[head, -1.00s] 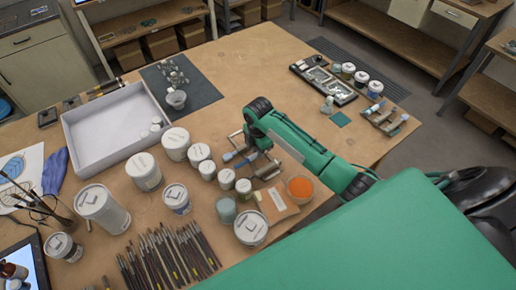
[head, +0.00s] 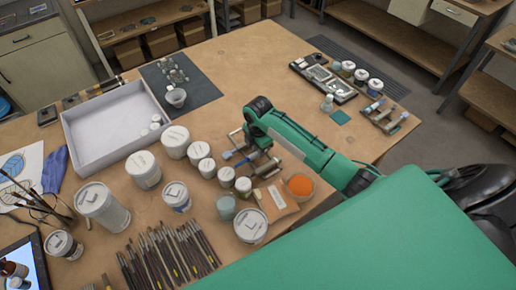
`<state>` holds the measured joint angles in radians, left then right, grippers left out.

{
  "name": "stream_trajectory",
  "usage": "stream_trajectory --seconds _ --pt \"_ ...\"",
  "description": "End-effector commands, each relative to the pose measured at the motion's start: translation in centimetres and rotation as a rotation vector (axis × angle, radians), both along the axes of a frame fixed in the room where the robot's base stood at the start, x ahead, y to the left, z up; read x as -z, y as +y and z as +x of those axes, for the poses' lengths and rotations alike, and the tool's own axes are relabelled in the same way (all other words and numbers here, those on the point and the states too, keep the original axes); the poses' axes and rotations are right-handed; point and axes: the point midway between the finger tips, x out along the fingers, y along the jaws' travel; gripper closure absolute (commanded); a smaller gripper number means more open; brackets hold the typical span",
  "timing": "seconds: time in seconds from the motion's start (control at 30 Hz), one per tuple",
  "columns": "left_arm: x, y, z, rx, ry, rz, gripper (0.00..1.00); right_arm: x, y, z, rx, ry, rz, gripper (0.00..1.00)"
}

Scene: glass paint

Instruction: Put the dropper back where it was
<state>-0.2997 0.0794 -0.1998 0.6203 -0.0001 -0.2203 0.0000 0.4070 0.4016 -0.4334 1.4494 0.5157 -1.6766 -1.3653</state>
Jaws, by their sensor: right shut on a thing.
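My right arm comes in from the right, and its gripper (head: 250,148) points down over a small metal and wood stand (head: 270,168) near the table's middle. The gripper is shut on a slim piece with a light blue end, which looks like the dropper (head: 228,155). It lies tilted at the stand's left side; I cannot tell whether it touches the stand. The fingertips are mostly hidden by the wrist. A similar stand (head: 390,118) with light blue-ended pieces sits at the table's right edge. My left gripper is not in view.
White lidded jars (head: 143,168) crowd the left of the stand. An orange-filled dish (head: 300,186) and a glass cup (head: 226,207) stand in front. Brushes (head: 165,252) lie at the front, and a white tray (head: 75,135) is at the left.

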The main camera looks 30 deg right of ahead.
Motion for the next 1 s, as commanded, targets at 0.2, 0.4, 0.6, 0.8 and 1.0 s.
stream_trajectory --seconds 0.2,0.4,0.6,0.8,1.0 --pt "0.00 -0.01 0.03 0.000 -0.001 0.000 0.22 -0.01 0.01 0.02 0.000 -0.001 0.000 1.00" --pt "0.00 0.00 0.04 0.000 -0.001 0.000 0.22 0.14 0.00 0.02 0.000 0.000 0.000 1.00" --pt "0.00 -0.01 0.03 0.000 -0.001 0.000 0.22 0.34 0.00 0.03 0.000 -0.001 0.000 1.00" --pt "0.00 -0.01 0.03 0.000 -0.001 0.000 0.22 0.54 0.00 0.03 0.000 -0.001 0.000 1.00" --pt "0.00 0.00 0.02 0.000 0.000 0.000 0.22 0.54 0.01 0.03 0.000 -0.001 0.000 0.55"
